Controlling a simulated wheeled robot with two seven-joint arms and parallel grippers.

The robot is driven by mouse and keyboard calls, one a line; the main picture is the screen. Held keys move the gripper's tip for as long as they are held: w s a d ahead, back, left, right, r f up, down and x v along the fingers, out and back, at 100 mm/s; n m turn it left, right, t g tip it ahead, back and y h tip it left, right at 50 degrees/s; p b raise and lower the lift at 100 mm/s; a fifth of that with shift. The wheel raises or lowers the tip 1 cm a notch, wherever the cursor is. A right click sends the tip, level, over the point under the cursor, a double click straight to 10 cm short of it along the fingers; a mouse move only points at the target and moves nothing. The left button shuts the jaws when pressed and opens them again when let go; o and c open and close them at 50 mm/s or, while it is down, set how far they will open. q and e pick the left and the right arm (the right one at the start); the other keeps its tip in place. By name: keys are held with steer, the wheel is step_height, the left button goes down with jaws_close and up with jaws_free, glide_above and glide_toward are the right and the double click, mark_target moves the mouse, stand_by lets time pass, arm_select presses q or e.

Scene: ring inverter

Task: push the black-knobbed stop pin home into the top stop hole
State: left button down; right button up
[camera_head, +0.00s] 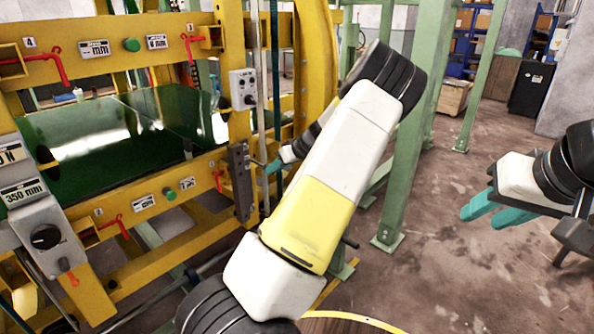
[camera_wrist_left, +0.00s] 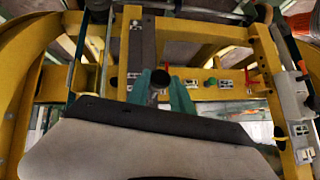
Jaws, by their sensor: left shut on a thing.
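The black-knobbed stop pin (camera_wrist_left: 160,78) shows its round dark knob end-on in the left wrist view, between the two teal fingers of my left gripper (camera_wrist_left: 162,92). In the head view my left gripper (camera_head: 273,167) is at the right side of a dark grey upright stop plate (camera_head: 240,185) on the yellow frame. The plate also shows in the left wrist view (camera_wrist_left: 141,45). My left gripper is shut on the pin's knob. The pin's shank and the top stop hole cannot be made out, so how deep the pin sits cannot be told. My right gripper (camera_head: 498,211) is open and empty, away at the right.
A grey switch box (camera_head: 243,89) is on the yellow post above the plate. Red levers (camera_head: 192,50) and label plates line the yellow beams. A green post (camera_head: 408,150) stands right of my left arm. The floor (camera_head: 460,270) around my right gripper looks clear.

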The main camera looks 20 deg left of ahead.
arm_select(q)
steer(key=shift+w+a, duration=0.35)
steer(key=shift+a, duration=0.55)
steer(key=shift+w+a, duration=0.4)
steer(key=shift+a, duration=0.5)
steer(key=shift+w+a, duration=0.35)
steer(key=shift+a, duration=0.55)
steer(key=w+a, duration=0.3)
steer(key=a, duration=0.5)
steer(key=shift+w+a, duration=0.2)
stand_by(2.6)
steer(key=c, duration=1.1)
jaws_free()
steer(key=shift+o, duration=0.2)
steer(key=v, duration=0.7)
steer(key=shift+d+r, duration=0.25)
steer(key=shift+d, duration=0.05)
